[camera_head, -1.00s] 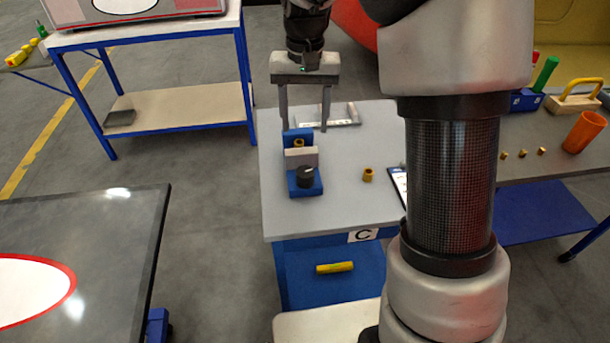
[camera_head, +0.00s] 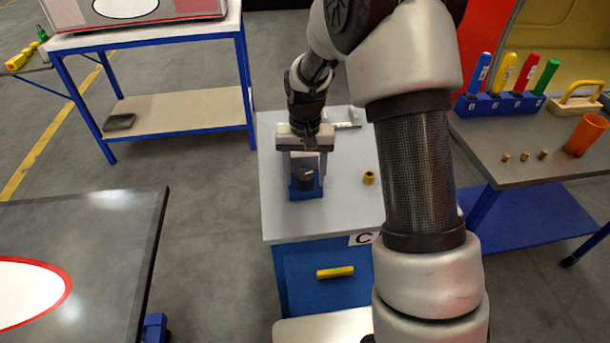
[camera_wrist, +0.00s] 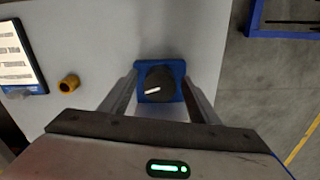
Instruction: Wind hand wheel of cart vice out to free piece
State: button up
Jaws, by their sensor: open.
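The cart vice (camera_head: 306,193) is blue and stands on the grey cart top. The piece in the vice is hidden behind my gripper.
A brass bushing (camera_head: 368,178) stands on the cart top (camera_head: 280,222), right of the vice. A dark-framed sheet (camera_wrist: 18,58) lies beyond it in the wrist view. A side table (camera_head: 480,150) at right holds coloured handles in a blue rack (camera_head: 500,104) and an orange cup (camera_head: 585,133).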

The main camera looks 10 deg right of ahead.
jog(key=c, duration=1.1)
jog(key=shift+o, duration=0.2)
jog(key=shift+n, duration=0.4)
jog(key=n, duration=0.5)
jog(key=shift+d+n+p, duration=0.1)
jog(key=shift+n+p, duration=0.2)
jog(key=shift+n, duration=0.1)
jog(key=n+p, duration=0.1)
jog(key=n, duration=0.4)
jog(key=shift+n, duration=0.3)
